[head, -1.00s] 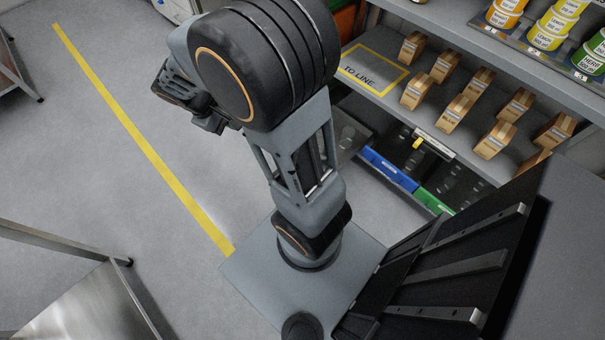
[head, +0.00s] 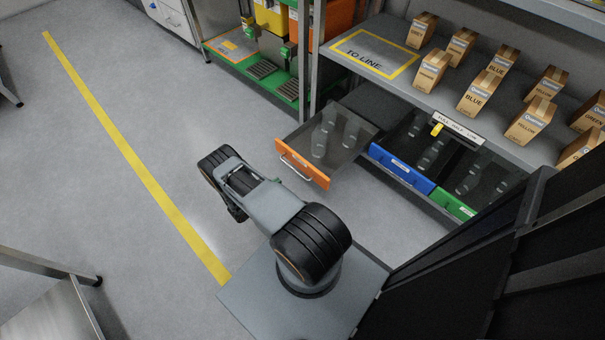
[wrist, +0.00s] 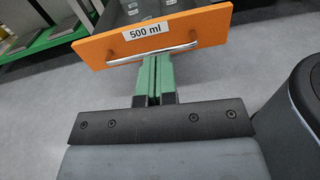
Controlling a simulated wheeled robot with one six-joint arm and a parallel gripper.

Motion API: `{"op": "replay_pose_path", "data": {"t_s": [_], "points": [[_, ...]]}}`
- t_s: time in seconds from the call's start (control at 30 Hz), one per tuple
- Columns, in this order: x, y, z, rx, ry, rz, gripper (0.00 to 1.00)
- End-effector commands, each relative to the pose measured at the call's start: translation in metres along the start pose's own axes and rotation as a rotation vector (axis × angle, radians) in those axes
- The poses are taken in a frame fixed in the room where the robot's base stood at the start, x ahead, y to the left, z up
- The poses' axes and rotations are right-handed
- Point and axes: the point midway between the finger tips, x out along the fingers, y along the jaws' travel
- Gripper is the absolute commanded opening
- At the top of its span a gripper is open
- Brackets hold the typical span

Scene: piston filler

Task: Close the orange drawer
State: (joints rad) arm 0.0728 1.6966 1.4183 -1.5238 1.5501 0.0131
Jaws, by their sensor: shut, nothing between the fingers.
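The orange drawer (head: 302,163) is pulled well out of the lower shelf unit, with several clear bottle shapes inside. Its front, labelled "500 ml", fills the top of the wrist view (wrist: 205,27), with a metal bar handle (wrist: 122,58) across it. My gripper (wrist: 153,62) has its green fingers shut together with nothing between them. The fingertips are right at the handle's middle, in front of the drawer face. I cannot tell whether they touch it. In the head view my gripper is mostly hidden behind my wrist, just short of the drawer front.
A blue drawer (head: 401,171) and a green drawer (head: 449,203) sit to the right, further in. Small boxes (head: 482,91) stand on the shelf above. A green-based rack (head: 230,60) is behind left. The floor left of the drawer is clear.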

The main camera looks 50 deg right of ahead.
Motion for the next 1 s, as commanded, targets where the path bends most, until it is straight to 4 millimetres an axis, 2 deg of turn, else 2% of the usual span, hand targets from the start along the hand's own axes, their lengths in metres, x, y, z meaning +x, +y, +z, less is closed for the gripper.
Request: {"op": "replay_pose_path", "data": {"t_s": [0.03, 0.2, 0.37, 0.8, 1.0], "points": [[0.001, -0.005, -0.014, -0.015, -0.008, 0.016, 0.00], [0.009, -0.012, -0.029, -0.038, -0.021, 0.044, 0.00], [0.031, -0.013, -0.029, -0.040, -0.022, 0.044, 0.00], [0.111, -0.009, -0.029, -0.039, -0.021, 0.044, 0.00], [0.132, -0.007, -0.027, -0.040, -0.022, 0.046, 0.00]]}}
